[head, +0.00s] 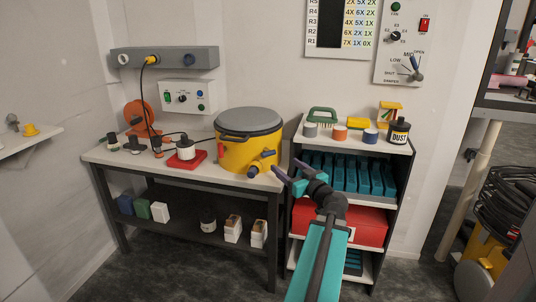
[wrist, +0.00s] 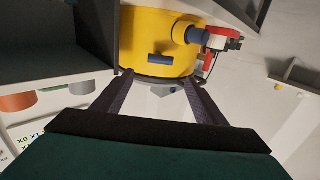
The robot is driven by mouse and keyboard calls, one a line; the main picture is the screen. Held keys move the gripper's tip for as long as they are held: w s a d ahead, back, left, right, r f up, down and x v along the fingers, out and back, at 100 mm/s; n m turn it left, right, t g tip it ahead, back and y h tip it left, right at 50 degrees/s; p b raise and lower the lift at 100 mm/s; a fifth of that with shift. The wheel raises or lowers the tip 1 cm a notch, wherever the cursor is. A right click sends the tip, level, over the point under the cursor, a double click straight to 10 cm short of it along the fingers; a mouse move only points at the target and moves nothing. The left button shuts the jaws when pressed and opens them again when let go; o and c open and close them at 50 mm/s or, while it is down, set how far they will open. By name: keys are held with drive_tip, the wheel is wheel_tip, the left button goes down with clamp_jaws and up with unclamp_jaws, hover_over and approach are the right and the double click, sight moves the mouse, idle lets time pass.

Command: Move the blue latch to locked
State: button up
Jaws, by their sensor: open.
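The yellow drum (head: 240,152) with a grey lid stands at the right end of the bench; it fills the top of the wrist view (wrist: 135,40), where it looks upside down. A short blue bar (wrist: 158,60), which looks like the blue latch, lies crosswise on the drum's side. A round blue port (wrist: 190,34) sticks out beside it. My gripper (head: 287,169) is open and empty, just right of the drum. In the wrist view the bar appears between and just beyond its fingertips (wrist: 157,76); contact is not clear.
A red base with a white jar (head: 187,152) stands left of the drum on the bench (head: 235,175). A shelf unit (head: 396,150) with blue bins and a red box stands close by on the right. A wall panel (head: 400,45) has a blue-handled damper lever.

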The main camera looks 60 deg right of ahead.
sight(270, 153)
drive_tip(key=shift+p+x, duration=0.4)
drive_tip(key=shift+x, duration=6.45)
drive_tip(key=c, duration=1)
drive_tip(key=shift+a, duration=0.2)
drive_tip(key=shift+c, duration=0.3)
drive_tip(key=shift+d, duration=0.1)
